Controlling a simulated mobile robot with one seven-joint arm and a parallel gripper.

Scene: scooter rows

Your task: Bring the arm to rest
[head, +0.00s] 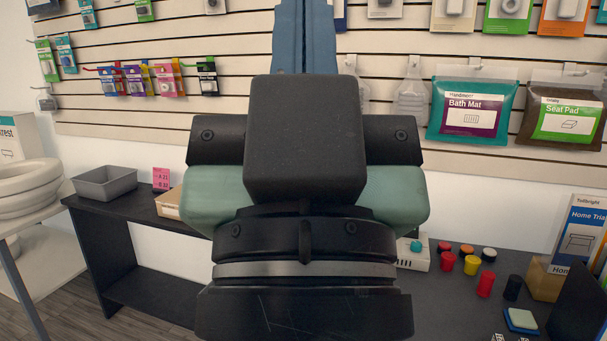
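My own arm (305,140) fills the middle of the head view, seen from close up. It shows a black block, green side parts, a black ringed section below and a blue part that runs up out of the top edge. I cannot make out my gripper or its fingers in this view. No object is seen held.
A dark counter (440,310) runs behind my arm, with red and yellow cylinders, a white box with a teal knob (414,250) and a grey tray (105,182). A slatted wall (420,50) with hanging packs stands behind. White rings (25,190) sit at left.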

